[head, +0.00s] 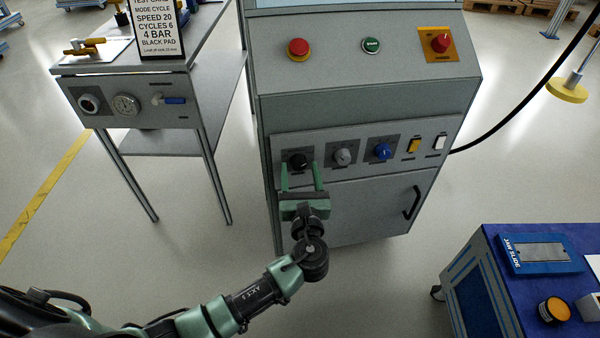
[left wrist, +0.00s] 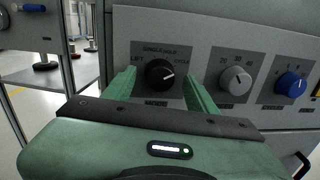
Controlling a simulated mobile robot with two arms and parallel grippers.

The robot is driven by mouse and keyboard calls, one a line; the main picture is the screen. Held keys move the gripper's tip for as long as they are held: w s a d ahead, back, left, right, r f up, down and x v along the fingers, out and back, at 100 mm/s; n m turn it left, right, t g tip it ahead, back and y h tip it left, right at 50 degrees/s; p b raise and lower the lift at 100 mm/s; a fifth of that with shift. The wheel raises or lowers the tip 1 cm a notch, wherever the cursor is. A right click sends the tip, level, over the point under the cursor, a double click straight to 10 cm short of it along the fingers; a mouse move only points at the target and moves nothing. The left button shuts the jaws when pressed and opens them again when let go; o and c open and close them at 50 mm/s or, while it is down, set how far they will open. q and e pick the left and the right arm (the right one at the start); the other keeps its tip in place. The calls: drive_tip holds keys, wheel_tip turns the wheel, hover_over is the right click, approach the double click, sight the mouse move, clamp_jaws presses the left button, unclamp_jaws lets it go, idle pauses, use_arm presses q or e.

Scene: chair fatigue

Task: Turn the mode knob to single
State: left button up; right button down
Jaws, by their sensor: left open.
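The black mode knob (head: 298,160) is the leftmost control on the panel of the grey cabinet. In the left wrist view the knob (left wrist: 159,74) has a white pointer line aimed to the upper right, towards the right-hand label. The label above it appears to read SINGLE, and MODE is below. My left gripper (head: 301,170) is open, with one green finger on each side of the knob. In the left wrist view the gripper (left wrist: 160,80) shows gaps between fingers and knob; contact cannot be told. My right gripper is not in view.
Right of the mode knob are a grey knob (head: 343,156), a blue knob (head: 382,151), a yellow switch (head: 414,145) and a white switch (head: 438,142). A red button (head: 298,48) is above. A side table (head: 120,85) stands left, a blue-topped cart (head: 485,265) right.

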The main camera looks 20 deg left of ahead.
use_arm(q)
drive_tip(key=shift+w+a, duration=0.1)
drive_tip(key=shift+w, duration=0.1)
clamp_jaws()
